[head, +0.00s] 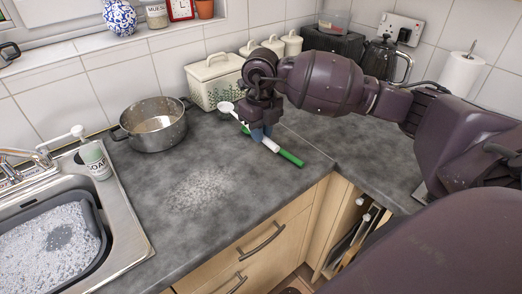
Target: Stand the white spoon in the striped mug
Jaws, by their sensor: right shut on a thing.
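My right gripper (259,134) points down over the grey worktop in the middle of the view. It is shut on a long thin thing that looks like the white spoon (227,107). A round white end shows on the left of the gripper. A white and green handle (289,156) sticks out on the right, low over or touching the worktop; I cannot tell which. The middle of it is hidden by the fingers. I see no striped mug in this view. My left gripper is out of view.
A metal pot (154,136) stands left of the gripper. A cream bin (212,84) stands behind it, with canisters (272,46) and a kettle (381,60) further right. The sink (118,215) with a sudsy basin is at left.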

